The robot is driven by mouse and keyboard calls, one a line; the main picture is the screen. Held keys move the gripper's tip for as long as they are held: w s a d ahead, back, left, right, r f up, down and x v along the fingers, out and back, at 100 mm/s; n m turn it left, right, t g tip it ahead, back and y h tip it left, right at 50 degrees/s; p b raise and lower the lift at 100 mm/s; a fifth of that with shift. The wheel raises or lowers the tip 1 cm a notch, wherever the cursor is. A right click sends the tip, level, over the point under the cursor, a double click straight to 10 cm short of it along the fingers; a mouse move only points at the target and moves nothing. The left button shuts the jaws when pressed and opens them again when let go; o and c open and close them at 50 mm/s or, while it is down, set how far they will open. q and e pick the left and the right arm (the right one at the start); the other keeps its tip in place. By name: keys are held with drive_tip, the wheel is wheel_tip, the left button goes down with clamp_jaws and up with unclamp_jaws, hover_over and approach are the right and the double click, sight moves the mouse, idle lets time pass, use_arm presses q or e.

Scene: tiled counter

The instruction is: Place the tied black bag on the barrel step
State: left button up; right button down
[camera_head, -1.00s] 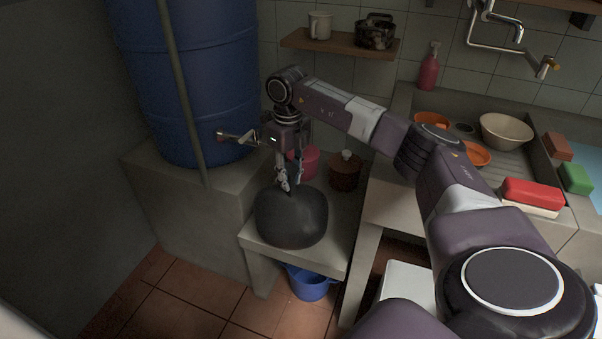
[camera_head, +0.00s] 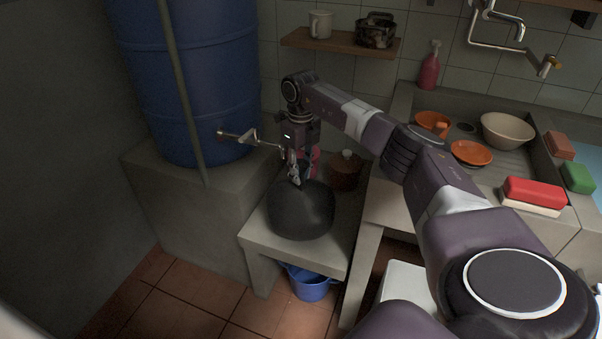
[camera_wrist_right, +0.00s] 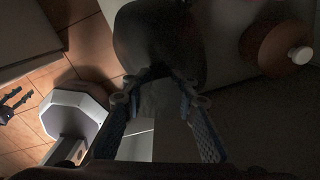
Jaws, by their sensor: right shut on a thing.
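The tied black bag (camera_head: 301,212) is a round dark bundle over the low concrete ledge (camera_head: 256,238) beside the blue barrel. My right gripper (camera_head: 296,180) points down and is shut on the bag's tied top. In the right wrist view the bag (camera_wrist_right: 158,40) fills the top middle, with the fingers of the gripper (camera_wrist_right: 155,100) on its neck. I cannot tell whether the bag's underside touches the ledge. The barrel step (camera_head: 190,205) is the higher concrete block under the blue barrel (camera_head: 190,80), just left of the bag.
A metal tap (camera_head: 240,137) juts from the barrel over the step's right side. A pink container (camera_head: 312,160) and a lidded brown pot (camera_head: 345,172) stand behind the bag. A blue bucket (camera_head: 309,285) is below the ledge. The step's front top is bare.

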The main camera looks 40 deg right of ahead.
use_arm(q)
drive_tip(key=shift+s+f, duration=0.1)
drive_tip(key=shift+s, duration=0.05)
use_arm(e)
drive_tip(key=c, duration=1.5)
unclamp_jaws()
drive_tip(key=shift+c, duration=0.2)
drive_tip(key=shift+r, duration=0.2)
wheel_tip(320, 180, up, 7)
drive_tip(key=shift+r+p, duration=0.15)
drive_tip(key=shift+p, duration=0.25)
use_arm(q)
drive_tip(key=shift+s+a+f, duration=0.1)
drive_tip(key=shift+s+f, duration=0.95)
drive_tip(key=shift+f, duration=0.1)
drive_tip(key=shift+a, duration=0.1)
